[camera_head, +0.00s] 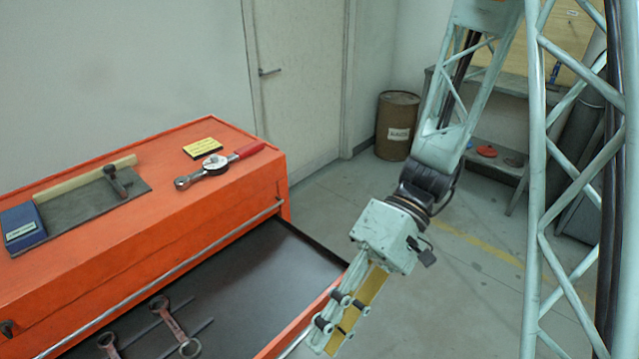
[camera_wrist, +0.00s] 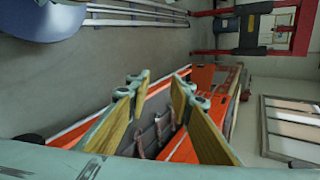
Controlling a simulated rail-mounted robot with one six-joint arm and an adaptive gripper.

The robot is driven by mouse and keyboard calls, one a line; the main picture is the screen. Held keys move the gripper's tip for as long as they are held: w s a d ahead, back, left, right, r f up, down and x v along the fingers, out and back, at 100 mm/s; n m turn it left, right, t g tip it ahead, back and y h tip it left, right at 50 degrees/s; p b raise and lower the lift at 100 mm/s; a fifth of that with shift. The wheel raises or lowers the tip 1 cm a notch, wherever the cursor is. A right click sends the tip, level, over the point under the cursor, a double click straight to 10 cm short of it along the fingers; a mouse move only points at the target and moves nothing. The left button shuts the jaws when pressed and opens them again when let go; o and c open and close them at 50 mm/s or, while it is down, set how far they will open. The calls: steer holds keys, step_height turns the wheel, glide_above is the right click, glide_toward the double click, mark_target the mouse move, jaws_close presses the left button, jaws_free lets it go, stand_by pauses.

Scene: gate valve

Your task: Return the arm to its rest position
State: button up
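My gripper (camera_head: 334,326) hangs at the lower middle of the head view, pointing down and to the left. It appears at the outer edge of the open drawer (camera_head: 262,256); I cannot tell its height above it. In the wrist view my gripper (camera_wrist: 161,92) shows two yellow-padded fingers apart, with nothing held between them. The drawer's wrenches (camera_wrist: 150,135) show in the background between the fingers. My arm reaches down from the upper right of the head view, bent at the wrist.
An orange tool cabinet (camera_head: 130,225) fills the left, with a torque wrench (camera_head: 216,168) on top. Wrenches (camera_head: 172,326) lie in the drawer. A rusty barrel (camera_head: 397,125) and a workbench (camera_head: 497,92) stand behind. Floor right of the cabinet is clear. The wrist view shows a red frame (camera_wrist: 255,30).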

steer(key=s+d+r+m+t+h, duration=0.2)
steer(key=d+r+t, duration=0.4)
steer(key=d+r, duration=0.3)
steer(key=s+d+r+m+t+h, duration=0.2)
steer(key=d+r+m+t+h, duration=0.3)
steer(key=d+r, duration=0.5)
steer(key=shift+s+d+r+t, duration=0.2)
steer(key=shift+r+t, duration=0.5)
steer(key=shift+r, duration=0.95)
stand_by(0.5)
